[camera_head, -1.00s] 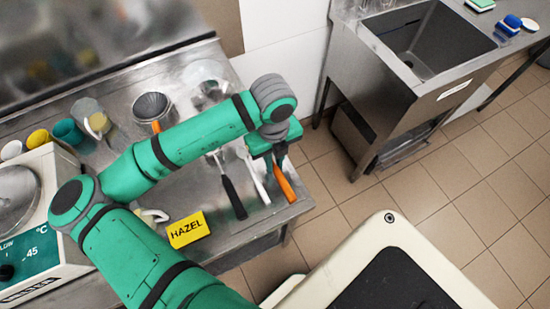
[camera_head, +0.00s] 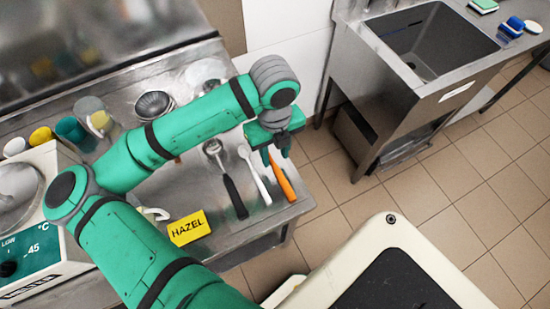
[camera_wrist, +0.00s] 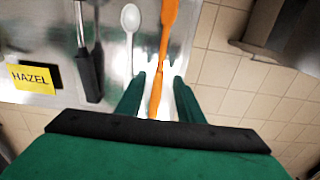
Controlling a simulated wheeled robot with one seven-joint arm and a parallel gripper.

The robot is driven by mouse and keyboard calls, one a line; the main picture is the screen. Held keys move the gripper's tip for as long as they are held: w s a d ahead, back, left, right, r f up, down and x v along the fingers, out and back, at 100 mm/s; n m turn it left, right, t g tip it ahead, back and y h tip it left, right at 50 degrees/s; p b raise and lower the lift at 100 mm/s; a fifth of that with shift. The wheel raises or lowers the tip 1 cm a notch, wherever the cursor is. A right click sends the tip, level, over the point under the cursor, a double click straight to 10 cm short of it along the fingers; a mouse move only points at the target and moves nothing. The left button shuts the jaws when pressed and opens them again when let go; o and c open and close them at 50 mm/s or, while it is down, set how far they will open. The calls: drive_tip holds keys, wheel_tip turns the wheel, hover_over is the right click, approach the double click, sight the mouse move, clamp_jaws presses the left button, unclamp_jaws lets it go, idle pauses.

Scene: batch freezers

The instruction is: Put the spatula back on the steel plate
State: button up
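The orange spatula (camera_head: 284,184) lies on the steel worktop near its right edge, beside a white spoon (camera_head: 256,178). In the wrist view, the spatula (camera_wrist: 163,50) runs down between my fingers. My gripper (camera_head: 275,154) is over its far part in the head view and hides some of it. In the wrist view, my gripper (camera_wrist: 158,95) is open, with its two green fingers apart on either side of the orange handle and a gap on both sides. I cannot make out a separate steel plate from the bare worktop (camera_head: 205,190).
A black-handled scoop (camera_head: 233,192) and a yellow HAZEL sign (camera_head: 188,228) lie left of the spoon. A metal bowl (camera_head: 153,104) and cups (camera_head: 70,130) stand farther back. A sink unit (camera_head: 420,75) stands right, across a tiled floor gap. The worktop's right edge is close.

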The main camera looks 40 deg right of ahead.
sight(275, 164)
wheel_tip(275, 164, up, 8)
drive_tip(key=shift+w, duration=0.15)
idle(0.3)
idle(0.4)
